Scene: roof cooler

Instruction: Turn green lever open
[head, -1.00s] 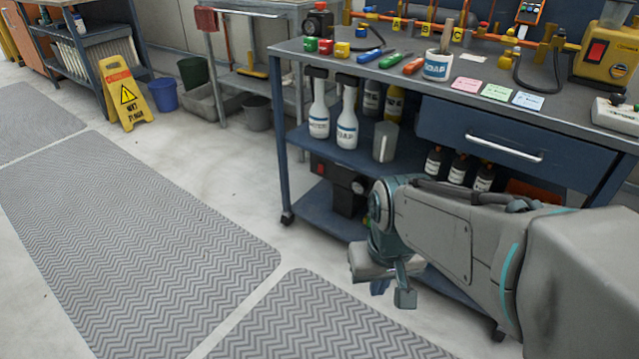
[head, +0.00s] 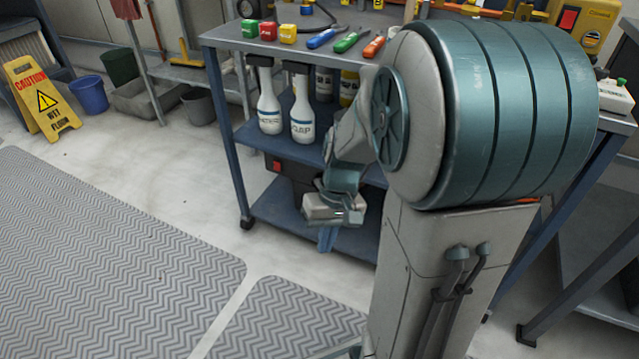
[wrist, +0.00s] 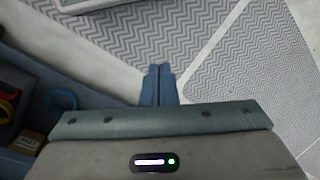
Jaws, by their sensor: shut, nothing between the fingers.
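I cannot make out a green lever for certain. A green-handled tool (head: 348,40) lies on the blue workbench (head: 222,38), and a green block (head: 250,28) stands near its left corner. My gripper (head: 328,238) hangs low in front of the bench's lower shelf, fingers pointing down, well below the bench top. In the wrist view my gripper's blue fingers (wrist: 158,82) are together and empty, with floor beyond them. My arm hides much of the bench's middle and right, including most of the yellow piping behind.
Red (head: 268,31) and yellow (head: 288,33) blocks, a blue-handled tool (head: 325,37) and an orange-handled tool (head: 374,47) are on the bench. White bottles (head: 303,118) stand on its shelf. A yellow caution sign (head: 42,98) and blue bucket (head: 90,94) stand at left. The floor mat (head: 110,270) is clear.

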